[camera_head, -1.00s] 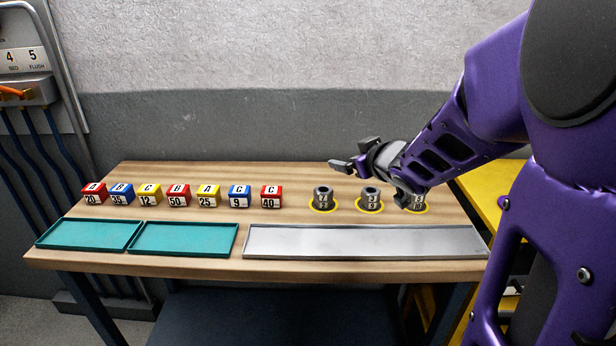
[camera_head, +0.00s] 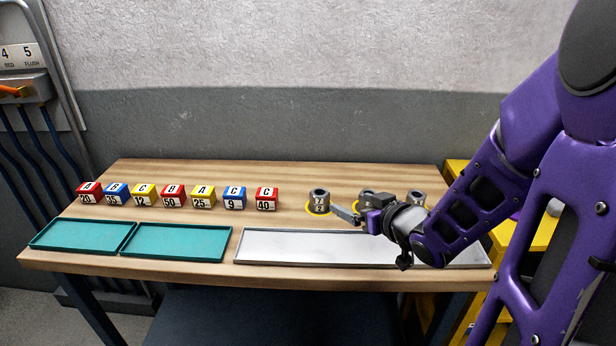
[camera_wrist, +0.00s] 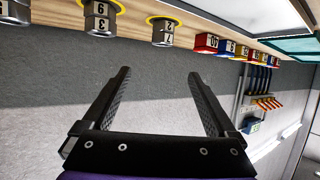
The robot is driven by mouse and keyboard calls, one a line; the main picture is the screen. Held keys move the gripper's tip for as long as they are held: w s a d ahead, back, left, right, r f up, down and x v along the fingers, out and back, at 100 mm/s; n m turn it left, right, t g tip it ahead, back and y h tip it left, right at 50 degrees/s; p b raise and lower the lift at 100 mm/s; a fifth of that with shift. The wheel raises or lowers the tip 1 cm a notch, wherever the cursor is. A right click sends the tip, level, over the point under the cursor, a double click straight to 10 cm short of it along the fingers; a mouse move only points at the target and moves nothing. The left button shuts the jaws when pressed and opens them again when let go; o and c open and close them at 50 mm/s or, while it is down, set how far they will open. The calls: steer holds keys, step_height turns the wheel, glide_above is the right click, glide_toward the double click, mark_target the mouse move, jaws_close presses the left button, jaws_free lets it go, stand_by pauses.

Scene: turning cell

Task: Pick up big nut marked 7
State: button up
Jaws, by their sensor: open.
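The big nut marked 7 (camera_head: 319,199) is a grey metal nut standing upright in a yellow ring on the wooden table, the leftmost of three. In the wrist view, which is turned over, a nut beside the coloured blocks (camera_wrist: 163,33) appears to be the same one; its marks are hard to read. My gripper (camera_head: 350,207) is open and empty, just right of this nut and apart from it. It partly hides the middle nut (camera_head: 368,195). In the wrist view both fingers of my gripper (camera_wrist: 160,76) are spread with nothing between them.
The right nut (camera_head: 416,197) stands behind my wrist. A long grey tray (camera_head: 290,246) lies along the front edge. Two teal trays (camera_head: 180,241) lie to its left. Several coloured blocks (camera_head: 172,193) stand in a row left of the nuts.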

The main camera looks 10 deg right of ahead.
steer(key=b, duration=0.3)
glide_toward(321, 194)
steer(key=x, duration=0.4)
steer(key=shift+w+d+r, duration=0.1)
steer(key=shift+w+r, duration=0.05)
steer(key=shift+w, duration=0.2)
steer(key=b+x, duration=0.1)
steer(key=x, duration=0.3)
steer(key=shift+f+b, duration=0.4)
steer(key=shift+w+a+f, duration=0.1)
steer(key=shift+w+a, duration=0.15)
steer(key=shift+w, duration=0.1)
jaws_close()
